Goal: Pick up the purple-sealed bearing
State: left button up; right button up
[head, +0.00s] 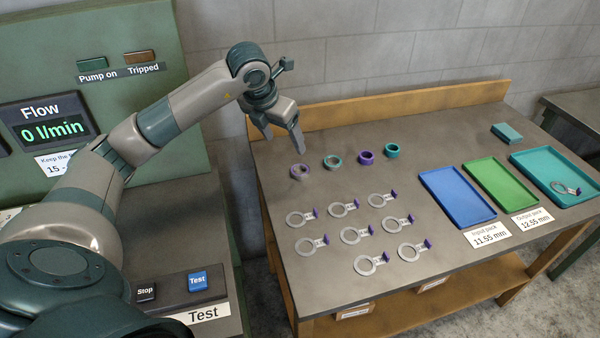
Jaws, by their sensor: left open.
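A metal ring with purple on it (300,172), which looks like the purple-sealed bearing, lies at the left end of a row near the back of the workbench. A plain purple ring (366,158) lies farther right in the same row. My left gripper (284,146) is open and empty, fingers pointing down. In the picture it is just above and left of the metal-and-purple ring, apart from it; its exact height is hard to tell. My right gripper is not in view.
A similar metal-and-teal ring (332,161) and a teal ring (392,150) share the row. Several tagged metal rings (350,236) lie in front. Blue (458,199), green (497,190) and teal (585,195) trays stand right. A test stand (190,245) borders the left.

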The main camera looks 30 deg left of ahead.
pick_arm(q)
jog(key=shift+s, duration=0.1)
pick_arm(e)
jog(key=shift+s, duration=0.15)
pick_arm(q)
jog(key=p+x, duration=0.4)
jog(key=x, duration=0.7)
jog(key=shift+w+f, duration=0.1)
jog(key=shift+w, duration=0.15)
jog(key=shift+w+f, duration=0.15)
jog(key=shift+f, duration=0.25)
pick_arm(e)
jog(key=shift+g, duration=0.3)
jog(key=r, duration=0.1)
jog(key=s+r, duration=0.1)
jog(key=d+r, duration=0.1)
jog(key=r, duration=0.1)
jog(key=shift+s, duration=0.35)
pick_arm(q)
jog(key=shift+w+p, duration=0.1)
jog(key=shift+p, duration=0.2)
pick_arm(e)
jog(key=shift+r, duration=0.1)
